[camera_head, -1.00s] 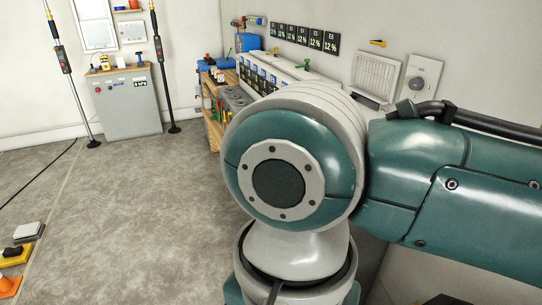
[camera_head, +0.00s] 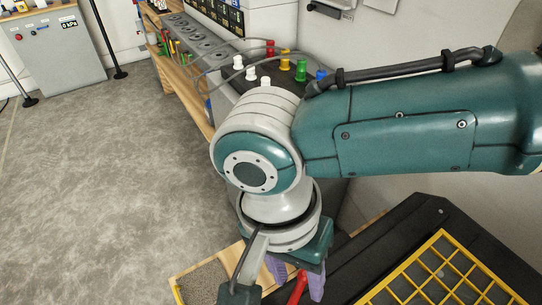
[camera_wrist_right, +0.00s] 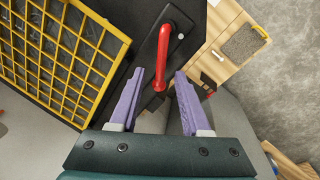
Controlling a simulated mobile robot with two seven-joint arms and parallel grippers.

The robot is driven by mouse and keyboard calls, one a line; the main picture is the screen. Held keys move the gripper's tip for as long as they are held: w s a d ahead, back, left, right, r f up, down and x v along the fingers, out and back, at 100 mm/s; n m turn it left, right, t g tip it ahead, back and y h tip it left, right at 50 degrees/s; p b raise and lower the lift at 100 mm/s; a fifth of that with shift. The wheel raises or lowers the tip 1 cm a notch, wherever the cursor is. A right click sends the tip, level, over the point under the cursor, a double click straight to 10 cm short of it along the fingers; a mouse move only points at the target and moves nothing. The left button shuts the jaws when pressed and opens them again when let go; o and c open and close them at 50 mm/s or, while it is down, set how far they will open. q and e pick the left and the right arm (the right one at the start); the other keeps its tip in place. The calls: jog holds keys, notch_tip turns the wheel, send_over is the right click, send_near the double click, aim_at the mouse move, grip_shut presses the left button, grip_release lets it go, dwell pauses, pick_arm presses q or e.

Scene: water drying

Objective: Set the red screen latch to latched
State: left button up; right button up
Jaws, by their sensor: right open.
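The red screen latch (camera_wrist_right: 164,50) is a red bar handle on a dark plate, in the upper middle of the right wrist view. Its far end bends over at the top. In the head view only a short red piece of it (camera_head: 298,288) shows at the bottom edge, beside my purple fingers. My right gripper (camera_wrist_right: 160,85) is open, with its two purple fingers apart. The lower end of the red handle lies between the fingertips in the picture; I cannot tell whether they touch it. My left gripper is in neither view.
A yellow grid screen (camera_head: 436,276) lies on a black frame at the lower right; it fills the left of the wrist view (camera_wrist_right: 60,50). A grey-topped wooden piece (camera_wrist_right: 243,42) is beside the latch. Colored valves (camera_head: 285,58) stand on the bench behind my arm.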

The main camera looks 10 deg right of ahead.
grip_shut()
dwell(0.4)
dwell(1.1)
